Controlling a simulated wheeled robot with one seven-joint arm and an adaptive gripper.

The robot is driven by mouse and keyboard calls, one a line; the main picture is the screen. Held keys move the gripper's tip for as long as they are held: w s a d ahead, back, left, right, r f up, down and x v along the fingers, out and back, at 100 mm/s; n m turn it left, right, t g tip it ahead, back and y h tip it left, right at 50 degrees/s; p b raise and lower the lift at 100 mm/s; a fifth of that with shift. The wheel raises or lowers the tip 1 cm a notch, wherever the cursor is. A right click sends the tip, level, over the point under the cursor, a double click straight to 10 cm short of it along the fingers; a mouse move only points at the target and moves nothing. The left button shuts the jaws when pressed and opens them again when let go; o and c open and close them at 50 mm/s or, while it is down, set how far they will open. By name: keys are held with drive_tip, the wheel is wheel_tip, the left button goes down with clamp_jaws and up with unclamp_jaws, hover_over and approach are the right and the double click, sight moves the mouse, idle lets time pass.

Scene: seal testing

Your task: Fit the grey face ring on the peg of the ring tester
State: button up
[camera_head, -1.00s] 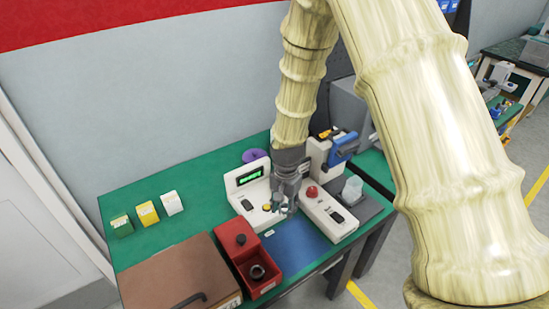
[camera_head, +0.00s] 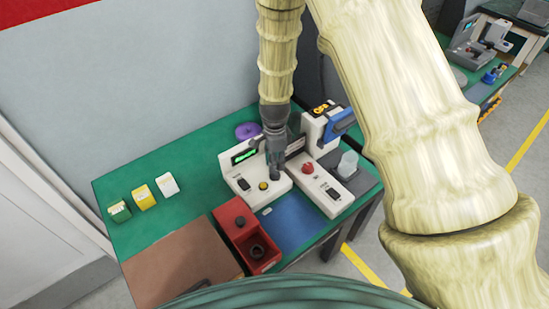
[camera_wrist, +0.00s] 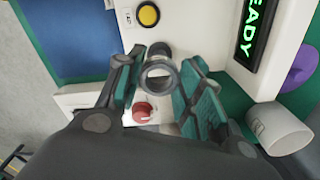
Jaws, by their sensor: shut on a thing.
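The ring tester (camera_head: 240,178) is a white unit with a green lit display and a yellow button (camera_head: 263,186). In the wrist view its display (camera_wrist: 258,32) reads READY. My gripper (camera_head: 276,174) points down over the tester, beside the yellow button. In the wrist view its teal fingers are shut on the grey face ring (camera_wrist: 160,76), whose hole faces the camera. A dark grey cylinder, seemingly the peg (camera_wrist: 158,49), shows right by the ring. I cannot tell whether the ring is around it or only in front of it.
A red bin (camera_head: 229,213) with dark parts is in front, next to a brown board (camera_head: 178,262). A blue mat (camera_head: 296,222) lies clear. A purple roll (camera_head: 247,131) is behind.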

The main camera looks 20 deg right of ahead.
drive_tip(key=shift+a+f+b, duration=0.1)
drive_tip(key=shift+f+b, duration=0.45)
drive_tip(key=shift+f, duration=0.9)
drive_tip(key=shift+f, duration=0.4)
idle(0.6)
drive_tip(key=o, duration=1.1)
drive_tip(key=shift+s+r+p, duration=0.1)
drive_tip(key=shift+r+p, duration=2.25)
drive_tip(key=shift+r, duration=1.2)
